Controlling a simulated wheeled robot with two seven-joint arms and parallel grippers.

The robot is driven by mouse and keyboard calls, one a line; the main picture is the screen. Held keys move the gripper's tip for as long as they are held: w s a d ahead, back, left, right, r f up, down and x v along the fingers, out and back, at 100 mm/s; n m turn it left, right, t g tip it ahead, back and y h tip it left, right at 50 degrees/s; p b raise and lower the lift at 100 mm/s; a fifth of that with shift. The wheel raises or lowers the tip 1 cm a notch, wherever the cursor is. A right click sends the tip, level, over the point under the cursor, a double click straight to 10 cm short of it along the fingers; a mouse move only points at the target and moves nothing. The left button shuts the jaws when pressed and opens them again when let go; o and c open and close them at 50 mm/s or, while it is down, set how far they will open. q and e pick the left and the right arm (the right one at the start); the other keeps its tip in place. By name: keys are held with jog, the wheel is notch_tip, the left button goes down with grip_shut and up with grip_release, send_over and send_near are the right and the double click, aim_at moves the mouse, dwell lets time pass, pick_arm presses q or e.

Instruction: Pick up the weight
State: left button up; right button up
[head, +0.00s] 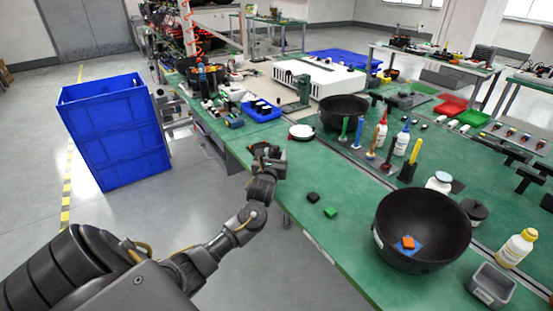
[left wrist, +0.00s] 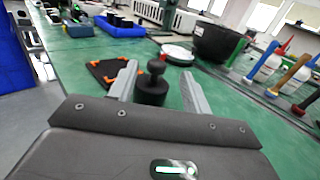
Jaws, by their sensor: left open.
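The weight (left wrist: 152,88), a dark cylinder with a round knob on top, stands upright on the green bench in the left wrist view. My left gripper (left wrist: 158,72) is open, and its two grey fingers reach out on either side of the weight. I cannot tell whether either finger touches it. In the head view my left gripper (head: 272,158) is at the near edge of the bench and hides most or all of the weight. My right gripper is not in view.
A black mat with orange corners (left wrist: 103,72) lies left of the weight. A round white dish (head: 301,131) and a large black bowl (head: 344,108) stand behind. A black block (head: 313,197) and a green block (head: 330,212) lie nearer. Another black bowl (head: 422,215) stands right.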

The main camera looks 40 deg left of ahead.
aim_at(275, 148)
pick_arm(q)
jog(key=x, duration=0.4)
jog(key=shift+w+a, duration=0.1)
jog(key=shift+a, duration=0.2)
jog(key=shift+c, duration=0.2)
grip_shut()
jog(key=shift+r, duration=0.15)
